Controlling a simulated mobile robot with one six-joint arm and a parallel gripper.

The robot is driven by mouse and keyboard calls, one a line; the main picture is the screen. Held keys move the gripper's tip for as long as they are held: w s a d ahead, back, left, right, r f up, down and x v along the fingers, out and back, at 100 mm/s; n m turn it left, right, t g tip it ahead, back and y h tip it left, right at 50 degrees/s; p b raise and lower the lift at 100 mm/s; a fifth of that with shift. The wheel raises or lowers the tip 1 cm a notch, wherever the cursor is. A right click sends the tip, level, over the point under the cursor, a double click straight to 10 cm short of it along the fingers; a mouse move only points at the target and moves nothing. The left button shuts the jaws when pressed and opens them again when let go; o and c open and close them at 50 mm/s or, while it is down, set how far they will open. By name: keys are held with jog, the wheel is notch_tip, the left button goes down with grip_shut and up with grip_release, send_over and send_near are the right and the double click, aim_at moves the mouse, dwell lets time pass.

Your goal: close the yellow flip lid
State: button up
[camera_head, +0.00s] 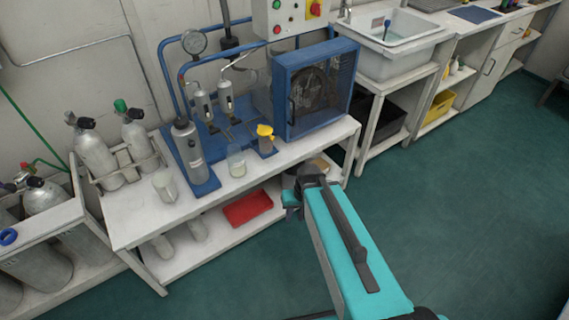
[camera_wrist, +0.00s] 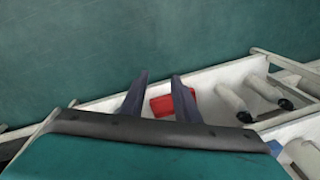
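The yellow flip lid (camera_head: 265,131) is on top of a small dark container (camera_head: 266,147) on the white bench, just left of the blue caged machine. It looks tilted up, but it is too small to be sure of its angle. My gripper shows in the wrist view with its two dark fingers apart (camera_wrist: 160,78) and nothing between the tips. In the head view my turquoise arm reaches up to the bench's front edge, to the right of and nearer than the lid, not touching it. My fingertips are hidden there. The lid is not in the wrist view.
On the white bench (camera_head: 137,226), a glass jar (camera_head: 236,163) and a grey bottle (camera_head: 188,150) stand left of the lid. The blue caged machine (camera_head: 313,88) stands to the right. A red tray (camera_head: 248,207) lies on the lower shelf. The green floor in front is clear.

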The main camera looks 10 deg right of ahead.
jog(key=s+d+r+g+h+p, duration=0.1)
jog(key=s+g+p, duration=0.5)
jog(key=s+p, duration=1.2)
jog(key=s+r, duration=0.1)
jog(key=s, duration=0.6)
jog(key=shift+s+d+r+h, duration=0.2)
jog(key=shift+s+d+h, duration=0.1)
jog(key=shift+s+d, duration=0.05)
